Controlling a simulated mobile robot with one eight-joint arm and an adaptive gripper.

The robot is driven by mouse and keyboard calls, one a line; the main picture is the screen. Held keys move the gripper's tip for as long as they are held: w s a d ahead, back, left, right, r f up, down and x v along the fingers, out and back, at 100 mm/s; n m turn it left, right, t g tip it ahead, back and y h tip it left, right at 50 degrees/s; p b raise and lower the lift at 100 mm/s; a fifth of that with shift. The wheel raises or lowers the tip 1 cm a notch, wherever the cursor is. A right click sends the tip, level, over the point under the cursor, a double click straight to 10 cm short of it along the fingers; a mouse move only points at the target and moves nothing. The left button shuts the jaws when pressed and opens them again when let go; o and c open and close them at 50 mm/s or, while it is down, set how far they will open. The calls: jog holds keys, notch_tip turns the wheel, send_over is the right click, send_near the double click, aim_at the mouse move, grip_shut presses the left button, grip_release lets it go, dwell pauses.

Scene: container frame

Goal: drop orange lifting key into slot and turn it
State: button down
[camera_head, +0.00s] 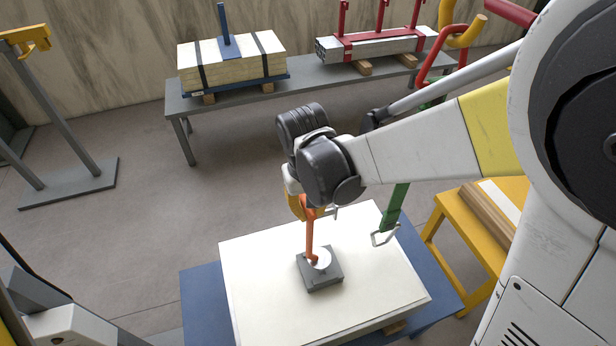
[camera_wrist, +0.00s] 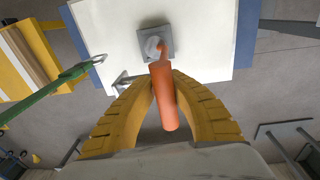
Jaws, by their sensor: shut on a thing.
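The orange lifting key (camera_head: 309,238) hangs upright from my gripper (camera_head: 302,206). In the wrist view the yellow fingers of my gripper (camera_wrist: 164,92) are shut around the key's thick orange handle (camera_wrist: 164,100). The key's lower end meets a pale round part on a grey square block (camera_head: 324,277), which also shows in the wrist view (camera_wrist: 156,46). The block sits on a white slab (camera_head: 255,290). The slot itself is hidden, so I cannot tell how deep the key's tip sits in it.
A green strap with a metal hook (camera_head: 390,222) hangs right of the key, over the slab. A yellow stand (camera_head: 447,235) with wood is at the right. A grey bench (camera_head: 330,83) with strapped loads stands behind.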

jog(key=w+d+f+m+b, duration=0.1)
jog(key=w+f+m+b, duration=0.1)
jog(key=m, duration=0.7)
jog(key=w+d+f+m+g+b, duration=0.1)
jog(key=w+f+m+b, duration=0.1)
jog(key=m, duration=0.7)
jog(key=shift+f+b, duration=0.2)
jog(key=shift+b, duration=0.65)
jog(key=shift+d, duration=0.1)
notch_tip(320, 180, up, 7)
jog(key=p, duration=0.5)
dwell(0.9)
jog(key=shift+w, duration=0.1)
dwell(0.4)
